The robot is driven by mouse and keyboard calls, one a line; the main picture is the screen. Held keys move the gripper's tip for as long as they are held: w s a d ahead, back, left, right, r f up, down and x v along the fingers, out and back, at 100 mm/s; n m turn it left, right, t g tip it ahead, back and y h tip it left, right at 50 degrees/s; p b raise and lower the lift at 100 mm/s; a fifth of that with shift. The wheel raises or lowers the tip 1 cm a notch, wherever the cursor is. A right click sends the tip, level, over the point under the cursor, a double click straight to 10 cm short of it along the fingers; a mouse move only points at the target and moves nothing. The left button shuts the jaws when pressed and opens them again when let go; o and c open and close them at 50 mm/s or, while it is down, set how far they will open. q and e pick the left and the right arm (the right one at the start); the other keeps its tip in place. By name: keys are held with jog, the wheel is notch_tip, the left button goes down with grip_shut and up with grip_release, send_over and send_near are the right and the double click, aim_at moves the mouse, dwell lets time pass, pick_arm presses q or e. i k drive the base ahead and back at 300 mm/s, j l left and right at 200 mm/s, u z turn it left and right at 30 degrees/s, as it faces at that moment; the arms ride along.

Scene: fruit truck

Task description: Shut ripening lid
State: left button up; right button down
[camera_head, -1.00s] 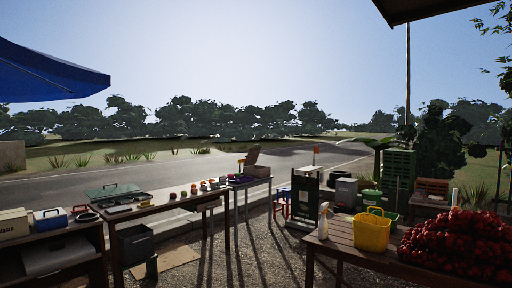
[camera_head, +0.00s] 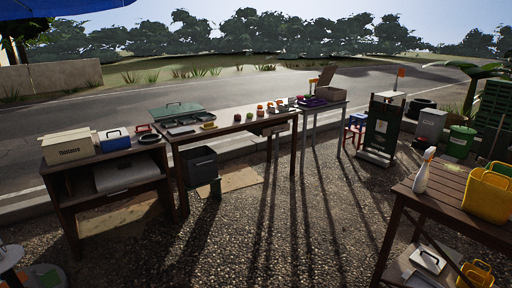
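I cannot tell for certain which lid is the ripening lid. At the far right end of the long table, a box (camera_head: 318,93) has a brown lid (camera_head: 327,75) standing raised and open. On the left part of that table, a green case or tray (camera_head: 182,118) has a green lid with a handle (camera_head: 175,108) tilted up behind dark compartments. Both are some distance from me. Neither of my grippers shows in the head view.
A long wooden table (camera_head: 232,127) runs across the middle. A shelf desk (camera_head: 60,170) with a lettered box (camera_head: 68,147) stands left. A wooden table (camera_head: 440,205) with a spray bottle (camera_head: 424,172) and yellow basket (camera_head: 487,195) stands right. Gravel between is open.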

aim_at(327, 75)
jog(key=i+z, duration=0.15)
jog(key=i, duration=0.5)
jog(key=i+z, duration=0.1)
jog(key=i, duration=0.55)
jog(key=i+j+z, duration=0.15)
jog(key=i, duration=0.5)
jog(key=i+j+z, duration=0.15)
jog(key=i, duration=0.5)
jog(key=i+z, duration=0.2)
jog(key=i, duration=0.4)
jog(key=i+z, duration=0.2)
jog(key=i, duration=0.4)
jog(key=i+j+z, duration=0.15)
jog(key=i, duration=0.45)
jog(key=i+j+z, duration=0.2)
jog(key=i, duration=0.4)
jog(key=i+u, duration=0.1)
jog(key=i, duration=0.45)
jog(key=i+l+u, duration=0.1)
jog(key=i, duration=0.45)
jog(key=i+l+u, duration=0.1)
jog(key=i, duration=0.45)
jog(key=i+l+u, duration=0.1)
jog(key=i, duration=0.45)
